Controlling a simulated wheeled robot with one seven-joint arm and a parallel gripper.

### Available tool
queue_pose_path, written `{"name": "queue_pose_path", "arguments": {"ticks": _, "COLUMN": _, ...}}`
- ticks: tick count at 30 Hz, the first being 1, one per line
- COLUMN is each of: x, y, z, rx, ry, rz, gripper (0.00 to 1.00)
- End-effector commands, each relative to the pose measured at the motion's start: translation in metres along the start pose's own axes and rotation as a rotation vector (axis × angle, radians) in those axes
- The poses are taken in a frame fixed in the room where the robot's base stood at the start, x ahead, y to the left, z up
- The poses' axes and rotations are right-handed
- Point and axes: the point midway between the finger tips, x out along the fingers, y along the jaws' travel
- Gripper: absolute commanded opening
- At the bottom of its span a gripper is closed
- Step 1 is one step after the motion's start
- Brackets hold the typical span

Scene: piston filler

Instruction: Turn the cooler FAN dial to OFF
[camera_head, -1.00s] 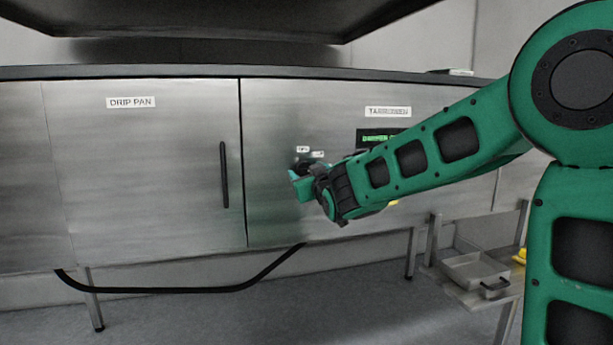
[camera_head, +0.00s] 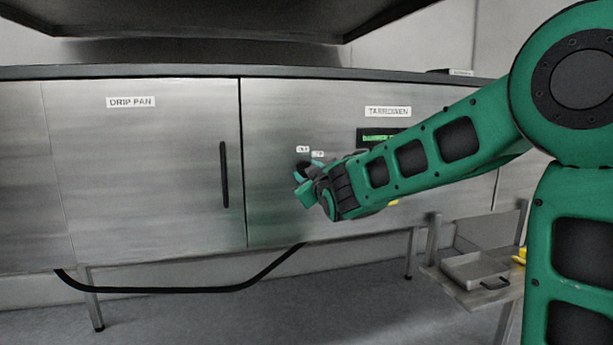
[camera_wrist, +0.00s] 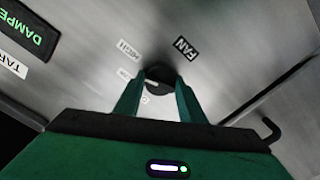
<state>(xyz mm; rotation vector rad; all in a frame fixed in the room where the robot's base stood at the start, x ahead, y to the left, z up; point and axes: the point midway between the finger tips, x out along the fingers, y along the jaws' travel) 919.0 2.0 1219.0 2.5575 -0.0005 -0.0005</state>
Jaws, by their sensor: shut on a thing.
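The FAN dial (camera_wrist: 159,73) is a dark round knob on the steel panel, seen at the upper middle of the wrist view under a black FAN label (camera_wrist: 186,48). My gripper (camera_wrist: 158,86) is shut on the dial, one green finger on each side. Small white position labels (camera_wrist: 125,48) sit around the dial; their text is too blurred or tilted to read surely. In the head view the dial (camera_head: 302,166) is a small dark spot, partly hidden by my gripper (camera_head: 303,180). The dial's pointer direction cannot be told.
A green-lit display (camera_head: 378,138) sits right of the dial, partly behind my arm. A DRIP PAN door (camera_head: 140,175) with a black handle (camera_head: 224,175) is to the left. A grey tray (camera_head: 474,270) stands on a low stand at the lower right.

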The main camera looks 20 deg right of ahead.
Motion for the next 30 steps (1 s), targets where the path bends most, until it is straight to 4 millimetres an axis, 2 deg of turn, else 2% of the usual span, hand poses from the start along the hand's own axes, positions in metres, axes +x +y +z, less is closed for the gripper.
{"name": "queue_pose_path", "arguments": {"ticks": 30, "x": -0.0005, "y": -0.0039, "z": 0.001, "rx": -0.952, "ry": 0.002, "rz": -0.008, "gripper": 0.14}}
